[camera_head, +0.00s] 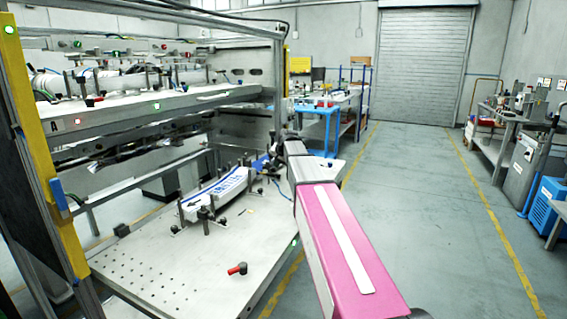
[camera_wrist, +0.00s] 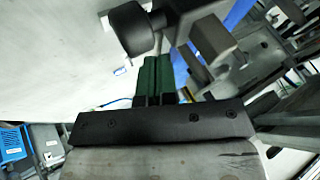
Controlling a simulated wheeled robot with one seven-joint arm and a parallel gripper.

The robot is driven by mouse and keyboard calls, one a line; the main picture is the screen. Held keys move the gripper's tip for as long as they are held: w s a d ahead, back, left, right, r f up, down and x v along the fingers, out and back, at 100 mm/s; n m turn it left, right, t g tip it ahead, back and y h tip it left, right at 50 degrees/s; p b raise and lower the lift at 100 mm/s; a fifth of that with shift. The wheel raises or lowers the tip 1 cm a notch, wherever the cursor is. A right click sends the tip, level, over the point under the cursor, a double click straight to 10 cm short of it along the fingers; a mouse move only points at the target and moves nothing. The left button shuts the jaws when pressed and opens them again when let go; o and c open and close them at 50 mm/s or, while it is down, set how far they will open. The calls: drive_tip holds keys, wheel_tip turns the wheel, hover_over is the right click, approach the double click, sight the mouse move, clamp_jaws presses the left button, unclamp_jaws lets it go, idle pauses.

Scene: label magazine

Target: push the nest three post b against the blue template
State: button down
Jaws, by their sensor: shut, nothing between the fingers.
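In the wrist view my gripper (camera_wrist: 158,75) has its green fingers together, with nothing between them. Just beyond the fingertips is a dark grey post (camera_wrist: 212,42) with a round black knob (camera_wrist: 135,30); I cannot tell whether the fingers touch it. I take it for nest three post b, but no label shows. A blue piece (camera_wrist: 238,14), likely the blue template, is partly hidden behind the post; I cannot tell whether they touch. In the head view a blue piece (camera_head: 260,163) shows at the table's far end beside my wrist; my fingers cannot be made out there.
The pale table (camera_head: 180,262) bears a white curved part (camera_head: 213,195) with blue markings among several dark posts. A red-handled clamp (camera_head: 238,269) lies nearer. A rack with a yellow upright (camera_head: 22,150) stands left. The floor to the right is open.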

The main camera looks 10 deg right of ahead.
drive_tip(key=shift+w+a, duration=0.3)
drive_tip(key=shift+a, duration=0.15)
drive_tip(key=shift+w+a, duration=0.35)
drive_tip(key=shift+a, duration=0.05)
drive_tip(key=shift+s, duration=0.15)
